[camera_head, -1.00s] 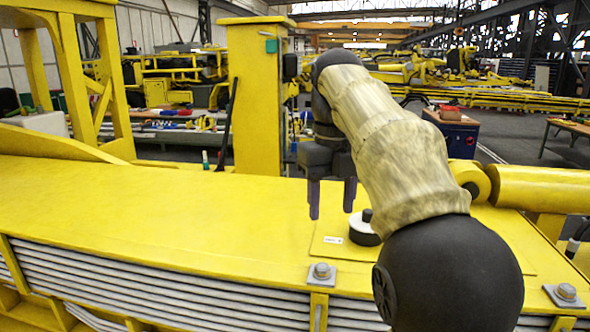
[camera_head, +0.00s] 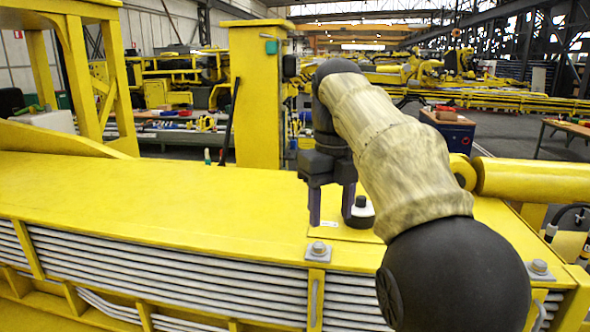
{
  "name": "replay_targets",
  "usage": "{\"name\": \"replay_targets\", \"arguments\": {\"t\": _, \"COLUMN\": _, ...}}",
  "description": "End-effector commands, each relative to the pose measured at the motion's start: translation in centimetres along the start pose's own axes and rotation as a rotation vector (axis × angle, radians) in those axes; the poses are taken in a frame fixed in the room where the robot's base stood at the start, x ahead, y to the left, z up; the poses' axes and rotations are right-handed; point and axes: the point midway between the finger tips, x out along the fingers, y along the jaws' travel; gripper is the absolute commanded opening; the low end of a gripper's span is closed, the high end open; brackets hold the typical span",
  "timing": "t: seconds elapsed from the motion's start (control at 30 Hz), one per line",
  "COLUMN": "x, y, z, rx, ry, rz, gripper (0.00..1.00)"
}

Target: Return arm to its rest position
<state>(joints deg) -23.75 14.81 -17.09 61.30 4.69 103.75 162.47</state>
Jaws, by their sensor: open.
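My gripper (camera_head: 332,207) hangs from my arm and points down. Its two dark fingers are apart, with nothing seen between them. It is over the yellow boom (camera_head: 170,205), just left of a white round piece with a black knob (camera_head: 361,212). The round piece stands on a yellow plate on the boom's top. The right finger overlaps its left edge in the picture; I cannot tell whether they touch. My arm reaches in from the lower right and hides part of the boom.
A yellow post (camera_head: 257,100) rises behind the boom, and a yellow frame (camera_head: 92,75) stands at the left. A yellow cylinder (camera_head: 535,180) lies at the right. Bolted brackets (camera_head: 318,251) line the boom's front edge. The boom's top left is bare.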

Motion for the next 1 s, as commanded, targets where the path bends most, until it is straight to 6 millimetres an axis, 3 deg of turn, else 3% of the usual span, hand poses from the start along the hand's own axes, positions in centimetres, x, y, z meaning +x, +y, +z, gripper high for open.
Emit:
{"name": "replay_targets", "arguments": {"t": 0.27, "x": 3.4, "y": -1.0, "z": 0.2, "rx": -0.162, "ry": -0.012, "rz": 0.001, "gripper": 0.49}}
{"name": "replay_targets", "arguments": {"t": 0.47, "x": 7.2, "y": -1.9, "z": 0.2, "rx": -0.351, "ry": -0.026, "rz": -0.004, "gripper": 0.49}}
{"name": "replay_targets", "arguments": {"t": 0.8, "x": 17.9, "y": -4.5, "z": -1.4, "rx": -0.886, "ry": -0.058, "rz": -0.041, "gripper": 0.49}}
{"name": "replay_targets", "arguments": {"t": 1.0, "x": 24.4, "y": -5.0, "z": -3.1, "rx": -1.233, "ry": -0.066, "rz": -0.080, "gripper": 0.49}}
